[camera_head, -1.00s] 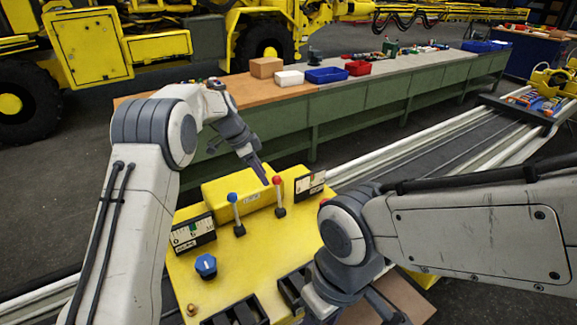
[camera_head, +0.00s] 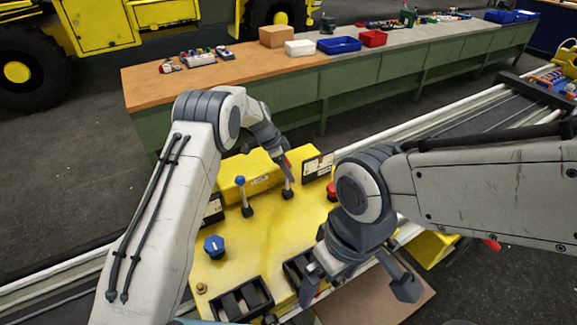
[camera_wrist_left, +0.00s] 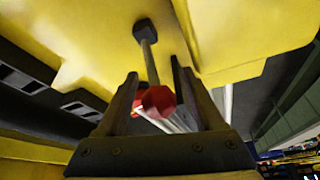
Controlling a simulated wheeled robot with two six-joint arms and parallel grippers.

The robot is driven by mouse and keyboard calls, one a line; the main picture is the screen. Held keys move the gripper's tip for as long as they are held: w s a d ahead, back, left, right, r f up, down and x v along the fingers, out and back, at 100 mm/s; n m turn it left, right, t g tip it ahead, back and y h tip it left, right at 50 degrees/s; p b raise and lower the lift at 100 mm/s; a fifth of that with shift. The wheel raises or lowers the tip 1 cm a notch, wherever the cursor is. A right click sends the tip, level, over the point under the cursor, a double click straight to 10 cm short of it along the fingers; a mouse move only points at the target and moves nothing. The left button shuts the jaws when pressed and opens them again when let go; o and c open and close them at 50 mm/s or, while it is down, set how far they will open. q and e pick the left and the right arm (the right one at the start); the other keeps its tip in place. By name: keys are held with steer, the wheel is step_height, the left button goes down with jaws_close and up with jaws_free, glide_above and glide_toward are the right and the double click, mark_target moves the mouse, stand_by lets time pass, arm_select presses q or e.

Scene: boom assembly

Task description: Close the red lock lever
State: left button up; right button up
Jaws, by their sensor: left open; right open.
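The red lock lever (camera_head: 288,188) stands upright on the yellow console (camera_head: 262,235), right of a blue-knobbed lever (camera_head: 241,190). My left gripper (camera_head: 286,168) is at the top of the red lever and covers most of its knob in the head view. In the left wrist view, the red knob (camera_wrist_left: 158,101) lies between the two open fingers of my left gripper (camera_wrist_left: 155,72). The lever's shaft runs from the knob to a dark base on the yellow surface. I cannot tell whether a finger touches the knob. My right gripper (camera_head: 356,288) is open and empty over the console's front right edge.
A blue knob (camera_head: 214,246) and black slotted trays (camera_head: 242,299) are on the console's near part. A red button (camera_head: 332,190) is by my right arm. A gauge panel (camera_head: 318,166) stands right of the red lever. A long workbench (camera_head: 200,83) stands behind.

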arm_select(q)
steer(key=shift+d+f, duration=0.1)
jaws_close()
stand_by(1.4)
